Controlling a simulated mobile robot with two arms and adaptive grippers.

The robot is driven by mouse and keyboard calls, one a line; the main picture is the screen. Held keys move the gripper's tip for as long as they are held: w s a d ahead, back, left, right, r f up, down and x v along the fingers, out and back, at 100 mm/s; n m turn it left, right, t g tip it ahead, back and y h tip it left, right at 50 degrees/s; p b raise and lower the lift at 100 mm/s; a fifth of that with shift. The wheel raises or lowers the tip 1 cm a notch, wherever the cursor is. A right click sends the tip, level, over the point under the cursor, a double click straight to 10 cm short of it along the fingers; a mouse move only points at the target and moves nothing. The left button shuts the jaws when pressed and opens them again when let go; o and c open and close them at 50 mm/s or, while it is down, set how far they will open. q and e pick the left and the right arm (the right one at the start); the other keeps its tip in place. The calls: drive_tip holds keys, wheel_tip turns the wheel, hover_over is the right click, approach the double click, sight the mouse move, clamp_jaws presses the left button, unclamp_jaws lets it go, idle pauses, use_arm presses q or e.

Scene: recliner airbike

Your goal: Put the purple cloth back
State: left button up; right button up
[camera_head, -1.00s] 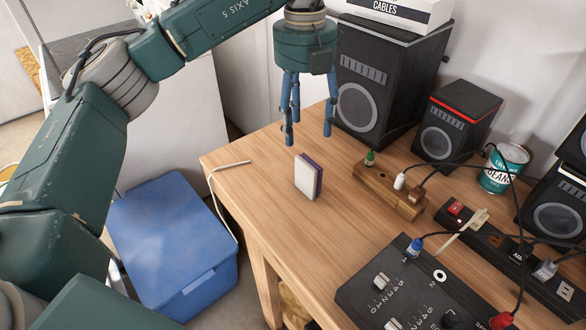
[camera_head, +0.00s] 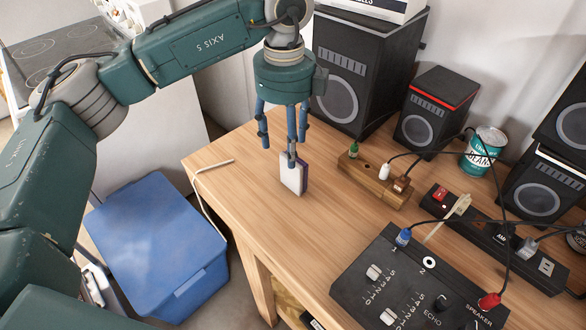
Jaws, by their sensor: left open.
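A small upright block (camera_head: 292,177) with a white face and a purple side stands on the wooden table near its left edge. It is the only purple thing I can make out, and I cannot tell whether it is a cloth. My left gripper (camera_head: 283,146) hangs straight down over it with its blue fingers spread. One fingertip covers part of the block's top edge; I cannot tell if it touches. The gripper holds nothing visible. My right gripper is not in view.
A wooden block with plugs (camera_head: 375,182), a black mixer panel (camera_head: 400,290), a power strip (camera_head: 500,245) and speakers (camera_head: 335,90) crowd the table's right and back. A white cable (camera_head: 202,190) hangs over the left edge. A blue bin (camera_head: 160,250) stands on the floor.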

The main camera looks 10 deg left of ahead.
sight(294, 172)
use_arm(q)
drive_tip(key=f, duration=0.1)
drive_tip(key=d+f+p, duration=0.1)
drive_tip(key=f, duration=0.1)
drive_tip(key=s+f+p, duration=0.1)
drive_tip(key=shift+d+f, duration=0.15)
drive_tip(key=shift+f, duration=0.25)
drive_tip(key=shift+w+f, duration=0.1)
drive_tip(key=shift+f, duration=0.15)
drive_tip(key=c, duration=1.2)
drive_tip(key=shift+r, duration=0.1)
drive_tip(key=shift+c, duration=0.5)
